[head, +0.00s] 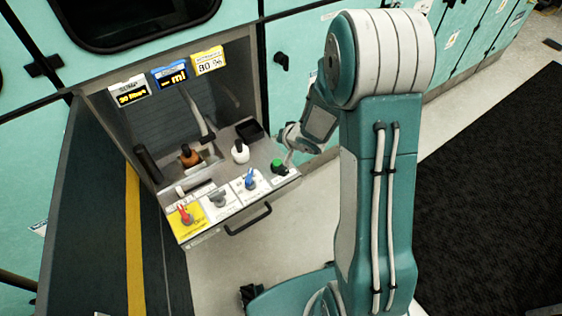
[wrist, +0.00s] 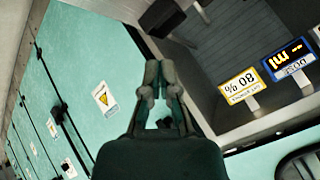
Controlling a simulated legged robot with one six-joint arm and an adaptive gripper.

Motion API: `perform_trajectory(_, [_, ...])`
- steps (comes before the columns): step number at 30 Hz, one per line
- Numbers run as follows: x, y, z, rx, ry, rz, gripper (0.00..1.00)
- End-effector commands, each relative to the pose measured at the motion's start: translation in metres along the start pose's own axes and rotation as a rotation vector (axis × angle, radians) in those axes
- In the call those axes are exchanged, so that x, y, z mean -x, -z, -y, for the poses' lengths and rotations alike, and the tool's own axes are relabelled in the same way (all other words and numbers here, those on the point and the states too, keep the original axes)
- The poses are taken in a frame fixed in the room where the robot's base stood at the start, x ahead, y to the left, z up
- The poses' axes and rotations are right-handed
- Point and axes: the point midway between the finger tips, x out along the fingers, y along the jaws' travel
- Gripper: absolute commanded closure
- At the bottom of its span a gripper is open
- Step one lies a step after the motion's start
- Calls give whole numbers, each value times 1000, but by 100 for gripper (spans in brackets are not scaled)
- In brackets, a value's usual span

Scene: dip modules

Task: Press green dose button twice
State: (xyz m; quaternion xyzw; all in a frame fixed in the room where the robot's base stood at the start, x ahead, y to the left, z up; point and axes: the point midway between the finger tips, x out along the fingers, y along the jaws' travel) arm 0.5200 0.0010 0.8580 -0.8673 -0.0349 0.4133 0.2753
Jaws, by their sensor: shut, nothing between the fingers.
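The green dose button (head: 278,166) sits on the right end of the grey panel in the head view. My gripper (head: 289,161) is close beside it on its right, tip pointing down toward the panel. I cannot tell whether the fingertips touch the button. In the wrist view my gripper (wrist: 160,64) shows with its fingers together and nothing between them. The blue dose display (wrist: 290,60) shows upside down in the wrist view, and it also stands at the back of the station in the head view (head: 170,74). The button does not show in the wrist view.
On the panel are a red handle (head: 186,215), a grey knob (head: 217,199) and a blue handle (head: 250,180). A brown bottle (head: 189,155), a white bottle (head: 240,152) and a black tray (head: 249,130) stand behind. A black bar handle (head: 249,221) is on the front.

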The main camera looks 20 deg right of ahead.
Motion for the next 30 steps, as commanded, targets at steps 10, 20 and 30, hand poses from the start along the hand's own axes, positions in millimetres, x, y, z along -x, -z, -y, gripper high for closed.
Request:
perform_trajectory(10, [-1,-1,-1,-2,1,0,100])
perform_trajectory(20, [-25,-18,-18,-4,-1,3,100])
perform_trajectory(30, [-53,-39,-39,-3,-1,2,100])
